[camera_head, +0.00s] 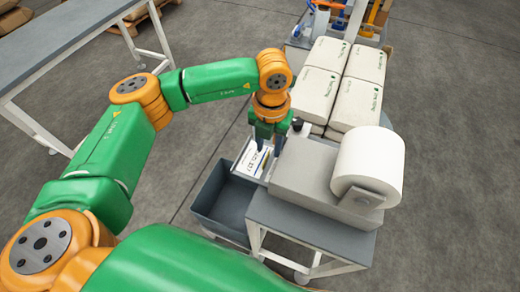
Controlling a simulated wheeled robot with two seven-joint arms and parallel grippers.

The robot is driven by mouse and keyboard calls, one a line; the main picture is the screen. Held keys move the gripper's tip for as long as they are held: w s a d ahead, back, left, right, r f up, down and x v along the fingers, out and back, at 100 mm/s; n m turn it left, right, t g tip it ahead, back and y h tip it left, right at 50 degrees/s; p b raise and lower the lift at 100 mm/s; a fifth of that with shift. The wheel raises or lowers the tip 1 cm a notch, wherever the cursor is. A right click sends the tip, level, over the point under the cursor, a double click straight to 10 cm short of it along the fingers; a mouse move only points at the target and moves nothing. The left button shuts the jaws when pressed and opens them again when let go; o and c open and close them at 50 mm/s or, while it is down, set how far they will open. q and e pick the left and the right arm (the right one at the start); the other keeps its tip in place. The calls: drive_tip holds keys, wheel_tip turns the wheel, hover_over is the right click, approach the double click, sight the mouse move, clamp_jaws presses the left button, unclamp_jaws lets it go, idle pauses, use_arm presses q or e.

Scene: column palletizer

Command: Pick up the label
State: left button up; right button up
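The label (252,162) is a small white sheet with dark print and a yellow mark. It lies at the left side of the grey label printer (305,172), above the dark bin. My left gripper (268,146) points down right at the label and partly covers its upper right part. Its two dark fingers look apart, with a gap between them. I cannot tell whether they touch the label. My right gripper is not in view.
A white paper roll (368,165) sits on the printer, which stands on a grey table (310,228). A dark open bin (222,205) is at its left. Several white sacks (340,80) are stacked behind. A long grey table (65,38) stands at upper left. Floor between is clear.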

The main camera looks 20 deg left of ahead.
sight(266, 158)
use_arm(q)
drive_tip(key=f, duration=0.2)
drive_tip(key=f+p, duration=0.1)
drive_tip(key=f, duration=0.1)
drive_tip(key=shift+s+a, duration=0.2)
drive_tip(key=shift+s, duration=0.2)
drive_tip(key=shift+w+f, duration=0.15)
drive_tip(key=shift+w, duration=0.1)
drive_tip(key=shift+s, duration=0.15)
clamp_jaws()
